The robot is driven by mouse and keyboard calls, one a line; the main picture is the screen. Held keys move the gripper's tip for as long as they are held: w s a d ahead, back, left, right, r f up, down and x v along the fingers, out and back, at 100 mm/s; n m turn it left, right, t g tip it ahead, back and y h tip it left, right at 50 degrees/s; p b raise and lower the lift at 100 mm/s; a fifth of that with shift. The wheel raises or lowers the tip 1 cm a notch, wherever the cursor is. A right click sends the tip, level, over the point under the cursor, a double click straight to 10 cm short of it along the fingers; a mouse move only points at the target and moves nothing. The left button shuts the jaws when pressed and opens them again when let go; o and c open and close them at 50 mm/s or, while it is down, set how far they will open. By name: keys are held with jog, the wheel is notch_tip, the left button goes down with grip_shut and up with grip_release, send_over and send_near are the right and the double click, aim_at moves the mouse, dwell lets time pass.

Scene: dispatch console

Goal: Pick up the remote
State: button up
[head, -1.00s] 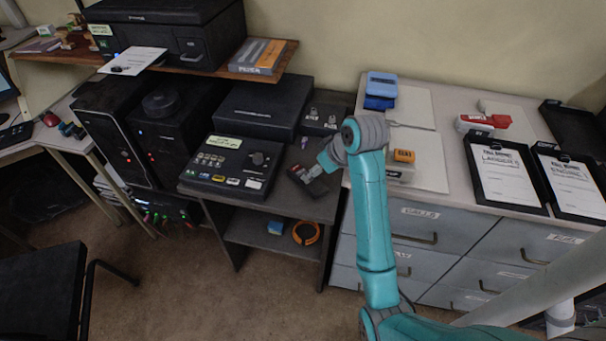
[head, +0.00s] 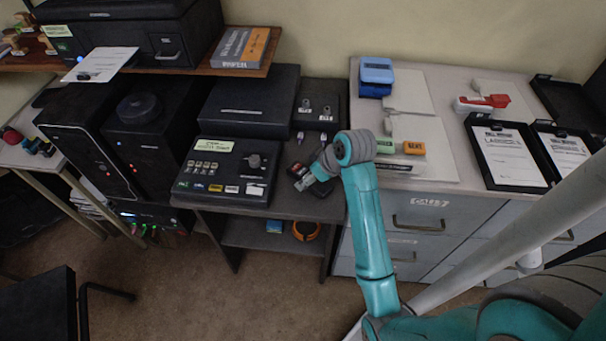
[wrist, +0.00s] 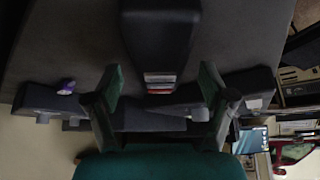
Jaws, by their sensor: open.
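A dark object that looks like the remote (head: 299,171), with small red and pale marks, lies on the dark desk just right of the button console. It is small and partly covered by my arm's end in the head view. My gripper (head: 307,180) is low at this spot, its fingers hard to make out there. In the wrist view my gripper (wrist: 161,84) is open, one finger on each side. A dark block, likely the remote (wrist: 160,42), shows between and beyond the fingers, its striped end towards me. I cannot tell whether a finger touches it.
The button console (head: 228,168) stands close on the left, with a black box (head: 248,100) behind it. Small purple-tipped items (head: 300,136) lie behind my gripper. The drawer cabinet (head: 440,215) on the right carries green and orange boxes (head: 414,148) near its left edge.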

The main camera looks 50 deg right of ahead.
jog(key=c, duration=1.3)
jog(key=shift+c, duration=0.2)
